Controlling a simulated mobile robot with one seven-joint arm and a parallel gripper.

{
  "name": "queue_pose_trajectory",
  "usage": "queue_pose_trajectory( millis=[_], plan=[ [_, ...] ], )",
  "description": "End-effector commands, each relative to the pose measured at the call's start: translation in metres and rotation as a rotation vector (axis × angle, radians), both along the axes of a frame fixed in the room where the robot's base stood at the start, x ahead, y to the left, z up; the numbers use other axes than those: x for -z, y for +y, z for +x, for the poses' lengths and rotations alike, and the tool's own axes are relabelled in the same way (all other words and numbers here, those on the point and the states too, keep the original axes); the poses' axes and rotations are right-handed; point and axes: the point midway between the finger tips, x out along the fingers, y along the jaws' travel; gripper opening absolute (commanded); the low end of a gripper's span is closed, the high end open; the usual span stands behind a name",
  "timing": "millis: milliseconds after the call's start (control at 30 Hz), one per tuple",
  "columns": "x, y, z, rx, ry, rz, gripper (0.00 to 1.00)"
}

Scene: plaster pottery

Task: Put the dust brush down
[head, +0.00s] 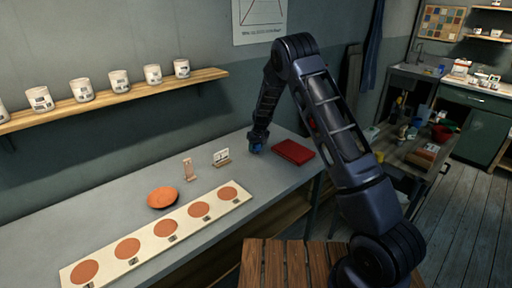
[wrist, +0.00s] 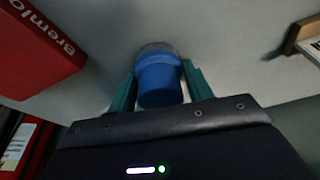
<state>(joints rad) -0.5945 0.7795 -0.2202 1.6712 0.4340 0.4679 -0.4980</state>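The dust brush shows in the wrist view as a short blue cylinder (wrist: 160,82) with a pale grey end, between the two teal fingers of my gripper (wrist: 158,90). The fingers press against both its sides, so my gripper looks shut on it. In the head view my gripper (head: 256,147) points down at the grey worktop (head: 130,205), left of a red book. A bit of blue shows at its tip. The pale end is close to the worktop; I cannot tell whether it touches.
The red book (head: 293,151) lies close to the right of my gripper. A small white card stand (head: 221,157), a small upright tag (head: 189,169) and an orange bowl (head: 162,198) stand to the left. A board with several orange discs (head: 150,238) lies in front.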

Motion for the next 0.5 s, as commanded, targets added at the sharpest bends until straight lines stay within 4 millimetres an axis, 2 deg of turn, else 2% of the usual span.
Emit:
queue_pose_trajectory(
  millis=[33,100,367,500],
  plan=[
    [-0.0002,0.0,0.0,0.0,0.0,0.0,0.61],
    [-0.0003,0.0,-0.0001,0.0,0.0,0.0,0.69],
    [-0.001,0.0003,-0.0001,0.0,0.0,0.0,0.69],
    [-0.0094,-0.0002,-0.0012,-0.001,0.0,0.001,0.69]
  ],
)
